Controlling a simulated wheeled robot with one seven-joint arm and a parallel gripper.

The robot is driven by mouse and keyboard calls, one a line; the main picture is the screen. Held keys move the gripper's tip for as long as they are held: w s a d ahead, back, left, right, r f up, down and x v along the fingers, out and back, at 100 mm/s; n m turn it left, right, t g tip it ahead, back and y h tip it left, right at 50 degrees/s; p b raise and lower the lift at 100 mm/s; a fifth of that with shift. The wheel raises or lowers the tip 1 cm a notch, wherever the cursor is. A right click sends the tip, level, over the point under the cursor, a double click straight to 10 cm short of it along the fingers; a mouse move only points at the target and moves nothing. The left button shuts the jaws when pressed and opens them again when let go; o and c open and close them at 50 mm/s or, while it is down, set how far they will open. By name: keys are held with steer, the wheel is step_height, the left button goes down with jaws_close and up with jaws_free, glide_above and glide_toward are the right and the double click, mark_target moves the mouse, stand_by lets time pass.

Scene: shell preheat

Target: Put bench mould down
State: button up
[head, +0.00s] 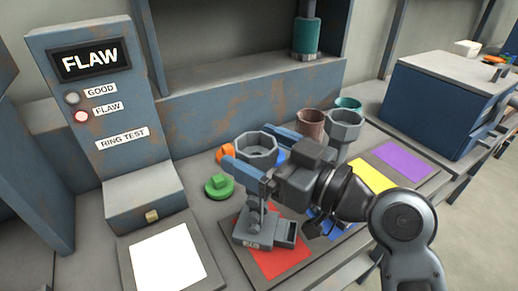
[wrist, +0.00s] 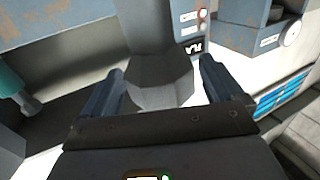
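The bench mould appears to be the grey, many-sided cup (head: 257,147) between my fingers, its open mouth up in the head view. My gripper (head: 262,152) has one blue finger behind the cup and one in front. In the wrist view the cup's faceted body (wrist: 160,88) and narrower stem sit between the two fingers (wrist: 165,85), close to both. The front finger hides the cup's lower part in the head view, so I cannot tell whether its foot touches anything. A similar grey cup (head: 344,126) stands behind my wrist.
Red (head: 281,259), yellow (head: 368,172) and purple (head: 403,160) squares lie on the bench. A small grey device (head: 254,238) stands by the red one. A green piece (head: 217,187), brown cup (head: 311,124) and white pad (head: 168,262) are nearby. The tester (head: 110,110) reads FLAW.

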steer(key=shift+r, duration=0.25)
steer(key=b+v, duration=0.1)
steer(key=v, duration=1.1)
steer(key=shift+b, duration=0.4)
steer(key=shift+f, duration=0.1)
steer(key=s+d+f+m+t+h, duration=0.2)
steer(key=s+d+f+m+h, duration=0.3)
steer(key=f, duration=0.3)
steer(key=s+d+f+m+t+h, duration=0.2)
steer(key=s+d+f+m+h, duration=0.3)
steer(key=f, duration=0.4)
steer(key=s+d+r+h, duration=0.1)
steer(key=s+d+h, duration=0.1)
steer(key=s, duration=0.8)
steer(key=s+d+r+m+h, duration=0.1)
steer(key=s+h, duration=0.2)
steer(key=s, duration=0.6)
steer(key=shift+s+d+r+t, duration=0.2)
steer(key=shift+s+d+t, duration=0.15)
steer(key=shift+t, duration=0.05)
